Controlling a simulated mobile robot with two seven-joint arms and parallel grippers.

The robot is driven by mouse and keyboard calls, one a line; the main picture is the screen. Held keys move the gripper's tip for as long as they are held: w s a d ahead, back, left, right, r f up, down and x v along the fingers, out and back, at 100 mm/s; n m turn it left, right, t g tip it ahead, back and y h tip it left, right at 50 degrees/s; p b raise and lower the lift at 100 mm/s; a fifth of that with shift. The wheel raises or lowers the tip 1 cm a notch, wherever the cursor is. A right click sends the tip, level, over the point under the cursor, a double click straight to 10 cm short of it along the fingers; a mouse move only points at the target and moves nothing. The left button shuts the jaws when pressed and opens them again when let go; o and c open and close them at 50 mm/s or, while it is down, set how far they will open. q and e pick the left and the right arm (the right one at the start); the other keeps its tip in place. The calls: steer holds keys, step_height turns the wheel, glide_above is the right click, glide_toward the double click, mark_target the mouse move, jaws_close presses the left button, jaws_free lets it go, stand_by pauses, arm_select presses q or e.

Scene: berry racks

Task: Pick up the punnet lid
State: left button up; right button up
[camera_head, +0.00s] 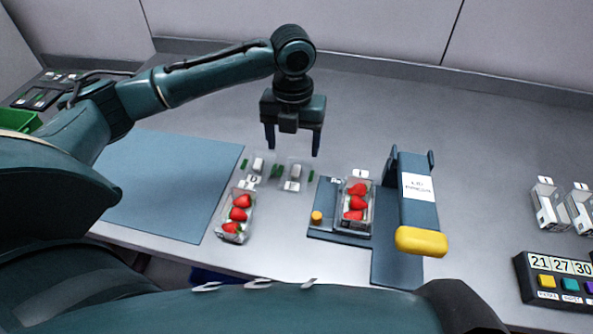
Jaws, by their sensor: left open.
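My left gripper (293,151) hangs fingers-down, open and empty. In the picture it is just above two small clear pieces that look like punnet lids. A clear punnet of strawberries (236,216) stands below the left lid. Another strawberry punnet (356,206) sits on the dark blue base of the press. My right gripper is not in view.
The press arm (418,180) with its yellow handle (421,242) stands right of the second punnet. A blue mat (165,180) lies left. A button panel (560,280) and clear containers (550,206) are at the right. The table behind the lids is clear.

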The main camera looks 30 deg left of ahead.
mark_target(296, 167)
arm_select(q)
steer(key=shift+w+d+f+p, duration=0.1)
steer(key=shift+d+f+p, duration=0.05)
steer(key=shift+f, duration=1.6)
steer(key=shift+w+d+f+p, duration=0.1)
steer(key=shift+f+p, duration=0.05)
steer(key=shift+f, duration=1.55)
steer(key=shift+c, duration=0.4)
steer(key=c, duration=0.8)
